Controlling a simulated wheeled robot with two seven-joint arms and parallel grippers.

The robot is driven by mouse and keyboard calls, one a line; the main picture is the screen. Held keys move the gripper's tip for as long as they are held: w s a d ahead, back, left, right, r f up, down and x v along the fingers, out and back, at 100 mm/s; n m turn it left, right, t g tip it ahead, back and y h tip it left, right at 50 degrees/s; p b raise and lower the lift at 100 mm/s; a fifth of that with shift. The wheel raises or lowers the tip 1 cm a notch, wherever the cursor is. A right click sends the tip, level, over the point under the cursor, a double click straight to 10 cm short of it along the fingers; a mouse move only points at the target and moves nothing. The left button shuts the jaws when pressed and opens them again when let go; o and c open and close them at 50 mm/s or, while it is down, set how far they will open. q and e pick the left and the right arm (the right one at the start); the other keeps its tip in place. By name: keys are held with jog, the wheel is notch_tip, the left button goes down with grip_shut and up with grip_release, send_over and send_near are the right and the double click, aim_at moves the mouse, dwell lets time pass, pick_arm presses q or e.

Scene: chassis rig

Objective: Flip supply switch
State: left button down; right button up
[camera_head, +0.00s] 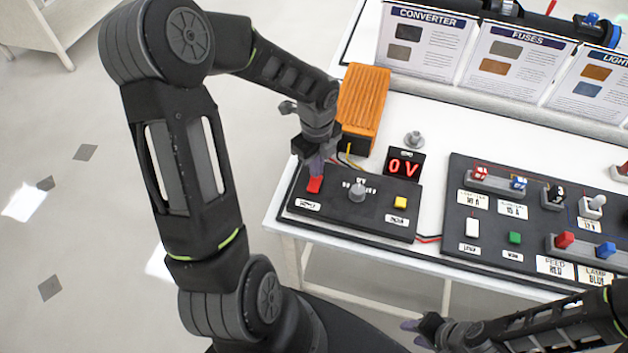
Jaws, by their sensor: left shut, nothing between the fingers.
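The supply panel is a black box (379,222) at the left end of the white table. Its red switch (314,185) is at the panel's left, above a white label. My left gripper (316,168) points down right at the red switch, shut and empty; I cannot tell whether it touches it. A grey knob (357,192) and a yellow button (400,203) are further right on the panel. A display (404,164) behind it reads 0 V in red. My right gripper (421,329) is low in the view, in front of the table, its fingers too small to judge.
An orange ribbed box (364,102) stands behind the panel with wires nearby. A larger black board (482,250) with switches, fuses and buttons lies to the right. Information cards (424,42) line the back. A small grey post (413,140) stands near the display.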

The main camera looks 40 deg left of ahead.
pick_arm(q)
jog(key=shift+f+b, duration=0.7)
jog(key=shift+f, duration=0.3)
dwell(0.8)
jog(key=shift+r+p, duration=0.75)
notch_tip(320, 180, up, 6)
jog(key=p, duration=0.5)
jog(key=shift+f, duration=0.15)
jog(key=shift+s+f, duration=0.1)
